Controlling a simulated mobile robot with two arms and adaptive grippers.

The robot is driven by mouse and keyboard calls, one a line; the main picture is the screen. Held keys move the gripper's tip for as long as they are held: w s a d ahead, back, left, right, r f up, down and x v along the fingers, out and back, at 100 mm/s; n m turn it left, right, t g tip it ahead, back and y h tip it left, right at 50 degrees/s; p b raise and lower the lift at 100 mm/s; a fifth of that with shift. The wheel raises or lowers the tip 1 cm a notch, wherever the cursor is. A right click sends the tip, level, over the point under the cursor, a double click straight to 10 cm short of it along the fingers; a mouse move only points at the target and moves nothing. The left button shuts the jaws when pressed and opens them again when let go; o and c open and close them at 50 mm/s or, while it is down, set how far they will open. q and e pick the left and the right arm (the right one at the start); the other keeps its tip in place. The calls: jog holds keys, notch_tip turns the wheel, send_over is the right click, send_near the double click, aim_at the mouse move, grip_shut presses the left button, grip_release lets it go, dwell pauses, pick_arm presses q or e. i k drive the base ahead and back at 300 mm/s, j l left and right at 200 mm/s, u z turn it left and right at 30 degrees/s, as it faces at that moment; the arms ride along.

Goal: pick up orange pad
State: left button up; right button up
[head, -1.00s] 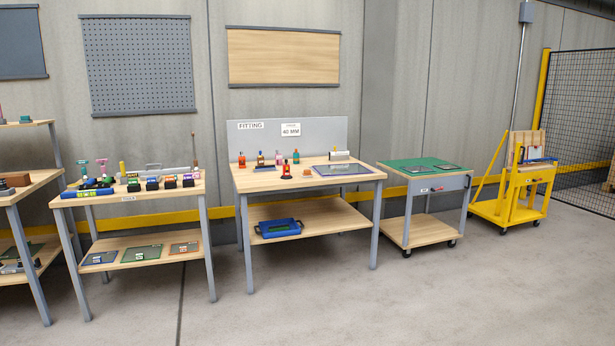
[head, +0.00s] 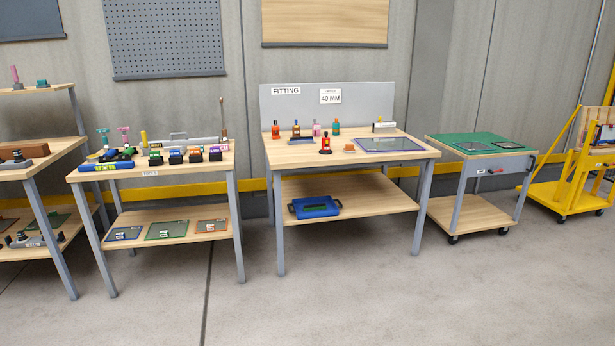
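A small orange piece (head: 349,147) lies on the top of the fitting table (head: 285,153), right of a red and black upright item (head: 326,145). It is too small to tell whether it is a pad. A flat dark panel with an orange edge (head: 211,226) lies on the lower shelf of the tools table to the left. Several small bottle-like items stand at the back of the fitting table, among them an orange-red one (head: 276,130). Neither of my grippers is in view.
A blue-edged mat (head: 390,144) lies at the fitting table's right. A blue tray (head: 316,207) is on its lower shelf. The tools table (head: 82,177) stands left, a green-topped cart (head: 483,139) and yellow cart (head: 567,191) right. The floor (head: 340,305) in front is clear.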

aim_at(348, 148)
jog(key=i+j, duration=0.1)
jog(key=i, duration=1.1)
jog(key=i+j, duration=0.1)
jog(key=i, duration=1.1)
jog(key=j+u, duration=0.05)
